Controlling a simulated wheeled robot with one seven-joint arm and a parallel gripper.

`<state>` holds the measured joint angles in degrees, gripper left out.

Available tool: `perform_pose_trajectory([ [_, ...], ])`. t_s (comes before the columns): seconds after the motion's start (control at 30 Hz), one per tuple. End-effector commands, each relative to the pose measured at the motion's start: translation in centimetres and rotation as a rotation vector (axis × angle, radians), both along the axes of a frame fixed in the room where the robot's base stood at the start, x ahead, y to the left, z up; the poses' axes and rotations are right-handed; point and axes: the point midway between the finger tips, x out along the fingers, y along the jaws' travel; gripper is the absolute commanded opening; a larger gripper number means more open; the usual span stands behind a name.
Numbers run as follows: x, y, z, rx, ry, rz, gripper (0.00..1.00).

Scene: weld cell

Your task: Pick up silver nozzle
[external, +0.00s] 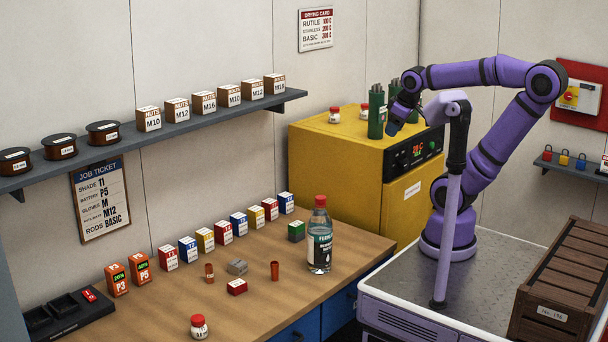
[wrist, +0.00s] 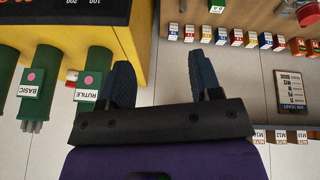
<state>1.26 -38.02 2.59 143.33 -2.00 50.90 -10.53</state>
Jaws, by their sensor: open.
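On the wooden bench (external: 190,315), two small copper-coloured cylinders stand upright, a left one (external: 209,272) with a pale label and a right one (external: 274,270). My gripper (external: 398,118) is up by the yellow oven, well above and right of the bench items. In the wrist view its two dark fingers (wrist: 162,75) are apart with nothing between them.
Green rod canisters (external: 376,112) and red-lidded jars (external: 335,113) stand on the yellow oven (external: 330,165), close to my gripper. A clear bottle (external: 320,240) stands at the bench's right. Small labelled boxes (external: 205,240) line its back. The front middle of the bench is mostly clear.

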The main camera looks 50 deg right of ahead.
Motion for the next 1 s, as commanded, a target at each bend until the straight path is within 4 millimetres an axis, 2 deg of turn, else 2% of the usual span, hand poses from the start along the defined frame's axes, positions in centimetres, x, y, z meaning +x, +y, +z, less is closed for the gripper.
perform_pose_trajectory([
  [0.03,1.2,0.1,-0.4,-0.047,0.028,0.067,0.58],
  [0.27,6.7,0.5,-2.4,-0.262,0.148,0.461,0.58],
  [0.47,11.3,1.0,-5.2,-0.398,0.252,0.830,0.58],
  [0.77,17.6,2.2,-11.0,-0.516,0.365,1.415,0.58],
  [1.0,21.7,3.4,-16.7,-0.548,0.382,1.898,0.58],
])
